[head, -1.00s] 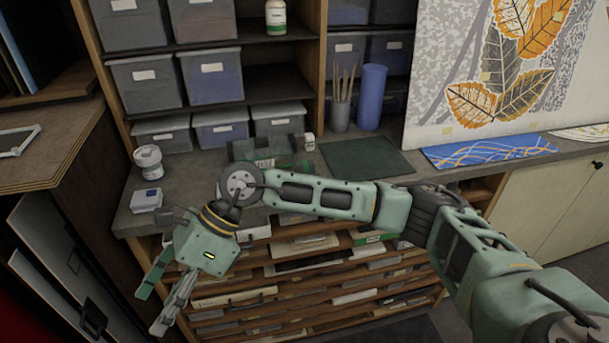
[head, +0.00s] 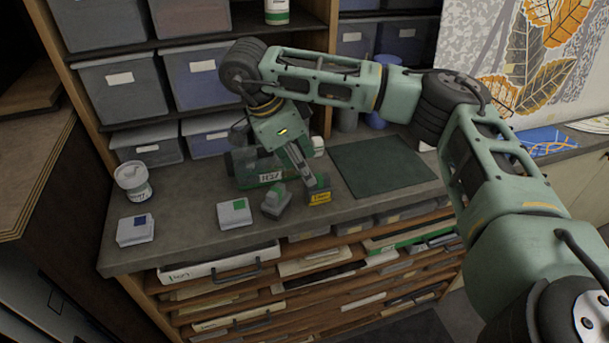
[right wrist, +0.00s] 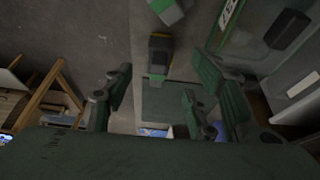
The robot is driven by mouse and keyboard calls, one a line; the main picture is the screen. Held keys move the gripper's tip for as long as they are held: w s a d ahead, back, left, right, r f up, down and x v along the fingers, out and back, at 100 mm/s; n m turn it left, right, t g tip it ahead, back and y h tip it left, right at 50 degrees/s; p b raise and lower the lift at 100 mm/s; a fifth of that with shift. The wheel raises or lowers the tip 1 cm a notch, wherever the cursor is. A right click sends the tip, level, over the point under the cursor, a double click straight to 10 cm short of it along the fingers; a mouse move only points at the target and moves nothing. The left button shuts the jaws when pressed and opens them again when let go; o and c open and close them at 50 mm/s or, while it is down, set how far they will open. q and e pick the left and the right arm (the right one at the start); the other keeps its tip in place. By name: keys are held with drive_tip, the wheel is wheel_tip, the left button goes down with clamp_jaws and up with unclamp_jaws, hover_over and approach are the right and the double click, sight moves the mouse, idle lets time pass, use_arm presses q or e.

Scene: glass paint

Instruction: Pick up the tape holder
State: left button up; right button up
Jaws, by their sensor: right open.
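A small dark block with a yellow front (head: 320,197), seemingly the tape holder, sits near the counter's front edge. In the right wrist view it shows as a dark body with yellow and green ends (right wrist: 160,52), ahead of the gap between my fingers. My right gripper (head: 311,180) points down at it, fingertips close above or beside it; contact cannot be told. In the right wrist view the gripper (right wrist: 163,84) is open, with nothing between its fingers. The fingers partly hide the block in the head view. My left gripper is not seen.
A grey block (head: 276,201) and a white block with a green patch (head: 235,213) stand to the left. A labelled green case (head: 262,180) is behind. A dark green mat (head: 383,168) lies to the right. A lidded white tub (head: 134,182) stands far left.

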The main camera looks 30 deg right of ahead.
sight(318, 177)
drive_tip(key=shift+s+d+f+p, duration=0.3)
drive_tip(key=shift+d+f+p, duration=0.1)
drive_tip(key=shift+d+f, duration=0.5)
drive_tip(key=shift+s+d+f+p, duration=0.3)
drive_tip(key=shift+d+f+p, duration=0.3)
drive_tip(key=shift+f+p, duration=0.3)
drive_tip(key=shift+x, duration=1.15)
drive_tip(key=shift+w+f, duration=0.15)
drive_tip(key=shift+f, duration=0.2)
drive_tip(key=c, duration=1.3)
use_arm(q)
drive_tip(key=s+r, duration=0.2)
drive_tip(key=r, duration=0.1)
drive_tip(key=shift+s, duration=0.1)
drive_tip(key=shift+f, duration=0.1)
use_arm(e)
drive_tip(key=shift+r, duration=0.15)
